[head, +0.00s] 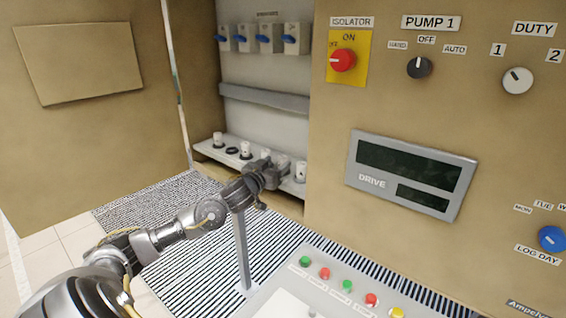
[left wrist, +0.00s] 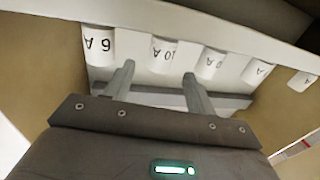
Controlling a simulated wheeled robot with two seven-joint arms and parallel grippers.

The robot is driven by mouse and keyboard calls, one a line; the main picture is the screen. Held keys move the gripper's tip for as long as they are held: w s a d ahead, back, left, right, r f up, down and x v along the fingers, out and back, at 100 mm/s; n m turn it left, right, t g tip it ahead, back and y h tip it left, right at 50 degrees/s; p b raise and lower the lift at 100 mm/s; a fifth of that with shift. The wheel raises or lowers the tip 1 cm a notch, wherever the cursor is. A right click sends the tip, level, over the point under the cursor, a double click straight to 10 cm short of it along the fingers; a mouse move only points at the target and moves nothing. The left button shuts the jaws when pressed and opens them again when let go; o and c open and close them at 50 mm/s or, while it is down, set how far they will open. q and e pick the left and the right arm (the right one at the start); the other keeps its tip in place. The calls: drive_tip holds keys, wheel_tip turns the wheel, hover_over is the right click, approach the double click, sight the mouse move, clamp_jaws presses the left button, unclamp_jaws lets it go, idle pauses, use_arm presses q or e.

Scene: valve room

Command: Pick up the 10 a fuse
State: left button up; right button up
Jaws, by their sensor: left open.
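The 10 A fuse (left wrist: 162,56), a white cylinder with an upside-down label, shows in the left wrist view between the 6 A fuse (left wrist: 98,46) and another white fuse (left wrist: 210,64). My left gripper (left wrist: 158,72) is open and empty, its fingertips on either side of the 10 A fuse in the picture. I cannot tell whether they reach around it. In the head view, my left gripper (head: 268,172) is at the fuse shelf, hiding part of it. Labels on the fuses are too small to read there. My right gripper is not in view.
The pale fuse shelf (head: 206,146) sits low in an open cabinet, below a grey rail (head: 264,98) and several blue-handled breakers (head: 264,38). A brown control panel (head: 330,205) stands to the right. A button console (head: 262,304) is in front.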

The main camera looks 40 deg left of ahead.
sight(285, 157)
use_arm(q)
drive_tip(key=shift+w+f, duration=0.1)
drive_tip(key=shift+w, duration=0.6)
drive_tip(key=shift+w+f, duration=0.1)
drive_tip(key=shift+w, duration=0.15)
drive_tip(key=shift+a+r+p, duration=0.1)
drive_tip(key=shift+r+p, duration=0.15)
drive_tip(key=shift+p, duration=0.05)
drive_tip(key=w, duration=0.1)
drive_tip(key=w+p, duration=0.1)
drive_tip(key=w, duration=0.1)
drive_tip(key=w+a+p, duration=0.1)
drive_tip(key=w, duration=0.1)
drive_tip(key=shift+f, duration=0.25)
drive_tip(key=shift+s, duration=0.2)
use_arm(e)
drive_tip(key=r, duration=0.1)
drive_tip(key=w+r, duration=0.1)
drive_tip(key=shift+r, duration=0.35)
use_arm(q)
drive_tip(key=shift+c, duration=0.5)
drive_tip(key=c, duration=1)
